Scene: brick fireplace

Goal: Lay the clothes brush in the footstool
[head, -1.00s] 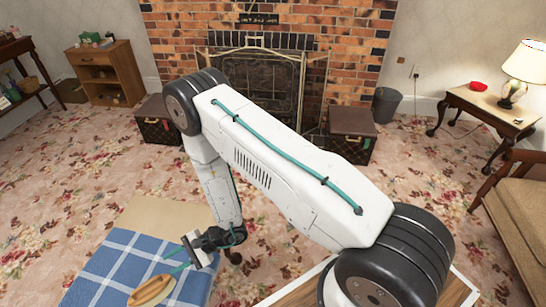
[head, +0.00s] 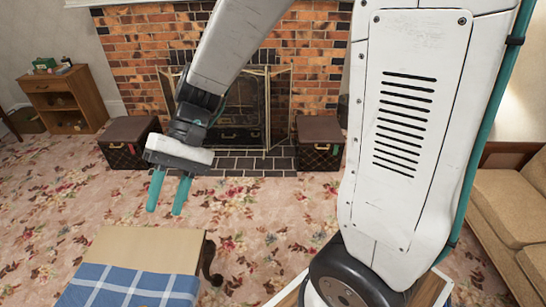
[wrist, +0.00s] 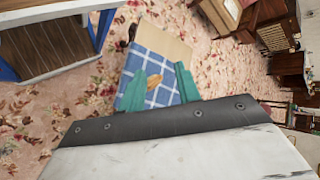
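The clothes brush, a small tan-orange oval (wrist: 153,80), lies on a blue-and-white checked cloth (wrist: 160,60) over a low wooden table (head: 150,246). The head view does not show the brush. My gripper (head: 167,193) is in the air above the floor beyond the table, its two teal fingers apart and empty. In the wrist view the brush shows between the fingers but well beyond them. Two brown box-like seats stand by the fireplace, a left one (head: 128,143) and a right one (head: 319,142). I cannot tell which thing is the footstool.
A brick fireplace with a metal screen (head: 278,100) stands at the back. A small wooden cabinet (head: 65,98) is at the back left, a tan sofa (head: 515,200) at the right. The flowered carpet between the table and the fireplace is clear.

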